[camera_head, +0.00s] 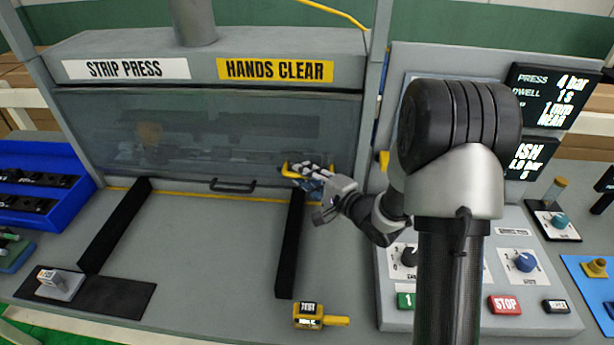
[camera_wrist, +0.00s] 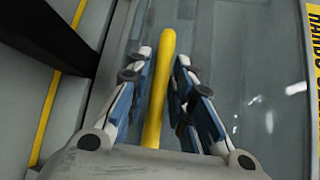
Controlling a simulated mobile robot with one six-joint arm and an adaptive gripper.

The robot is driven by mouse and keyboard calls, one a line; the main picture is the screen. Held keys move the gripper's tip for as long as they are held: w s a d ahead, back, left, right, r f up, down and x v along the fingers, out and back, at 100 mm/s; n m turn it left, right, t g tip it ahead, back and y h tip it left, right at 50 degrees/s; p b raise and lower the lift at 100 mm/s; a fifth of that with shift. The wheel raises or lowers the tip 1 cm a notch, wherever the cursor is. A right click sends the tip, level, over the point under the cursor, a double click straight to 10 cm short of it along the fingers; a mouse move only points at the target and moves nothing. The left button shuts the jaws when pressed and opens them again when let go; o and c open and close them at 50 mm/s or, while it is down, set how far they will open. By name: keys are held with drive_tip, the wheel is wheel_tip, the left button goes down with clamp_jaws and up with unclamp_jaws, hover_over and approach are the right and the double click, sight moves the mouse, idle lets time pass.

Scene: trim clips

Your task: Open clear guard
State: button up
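The clear guard (camera_head: 200,140) is a see-through panel across the front of the strip press, down with its lower edge near the deck. A dark handle (camera_head: 232,186) sits at its lower edge. A yellow bar (camera_head: 291,172) shows at the guard's lower right, partly hidden by my gripper (camera_head: 318,180). In the wrist view the yellow bar (camera_wrist: 158,90) runs lengthwise between the two fingers of my gripper (camera_wrist: 164,58). The fingers stand apart on both sides of it, with a gap at the right; contact on the left is unclear. The guard's glassy surface (camera_wrist: 250,70) lies beyond.
Two black rails (camera_head: 290,245) stand on the deck in front of the guard. A yellow tool (camera_head: 318,316) lies at the front. A control panel (camera_head: 540,295) is at right, a blue bin (camera_head: 60,190) at left. The deck between the rails is clear.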

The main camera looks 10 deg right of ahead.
drive_tip(key=shift+c, duration=0.3)
clamp_jaws()
wheel_tip(320, 180, up, 19)
drive_tip(key=p, duration=1.7)
drive_tip(key=shift+r, duration=0.1)
drive_tip(key=shift+o, duration=0.3)
unclamp_jaws()
